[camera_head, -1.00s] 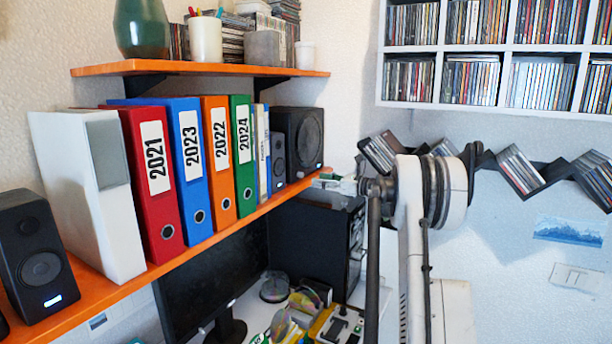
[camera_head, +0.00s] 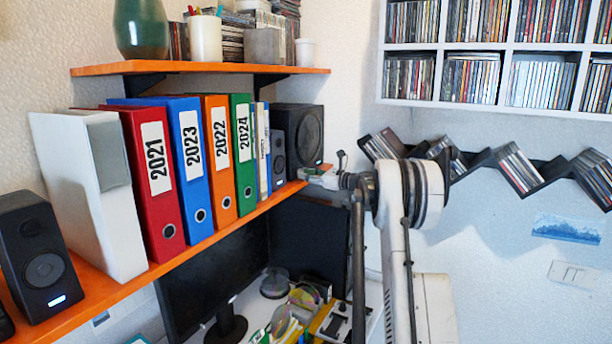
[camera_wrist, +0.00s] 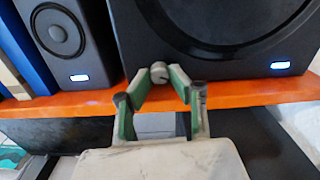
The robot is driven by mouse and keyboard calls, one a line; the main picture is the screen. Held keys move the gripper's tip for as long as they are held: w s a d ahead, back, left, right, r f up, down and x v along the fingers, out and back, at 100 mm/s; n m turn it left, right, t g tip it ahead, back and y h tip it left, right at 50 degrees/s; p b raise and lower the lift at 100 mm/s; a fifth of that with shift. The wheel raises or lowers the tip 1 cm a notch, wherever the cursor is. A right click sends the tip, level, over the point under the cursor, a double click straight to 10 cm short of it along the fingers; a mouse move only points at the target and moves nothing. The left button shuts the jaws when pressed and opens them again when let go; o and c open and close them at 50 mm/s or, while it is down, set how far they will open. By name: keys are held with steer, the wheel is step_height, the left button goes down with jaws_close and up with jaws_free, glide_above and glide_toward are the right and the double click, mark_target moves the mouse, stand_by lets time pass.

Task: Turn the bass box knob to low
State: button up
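The bass box is the large black speaker at the shelf's right end, in the head view (camera_head: 297,135) and in the wrist view (camera_wrist: 225,35). Its small grey round knob (camera_wrist: 159,72) is low on the front, near the left edge. My gripper (camera_wrist: 160,77) has its two green-and-grey fingers angled inward, with the knob between or just beyond their tips. I cannot tell whether they touch it. In the head view my gripper (camera_head: 318,177) is at the box's lower front, and the knob is not discernible.
A smaller black speaker (camera_wrist: 65,35) stands left of the bass box. The orange shelf (camera_wrist: 235,93) runs under both, close below my fingers. Binders fill the shelf leftward. A monitor (camera_head: 225,275) and a cluttered desk are below. A zigzag disc rack (camera_head: 490,158) is on the right wall.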

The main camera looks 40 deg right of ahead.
jaws_close()
steer(key=shift+f, duration=0.1)
steer(key=shift+n+b, duration=2.3)
steer(key=shift+n, duration=0.6)
steer(key=o, duration=0.7)
jaws_free()
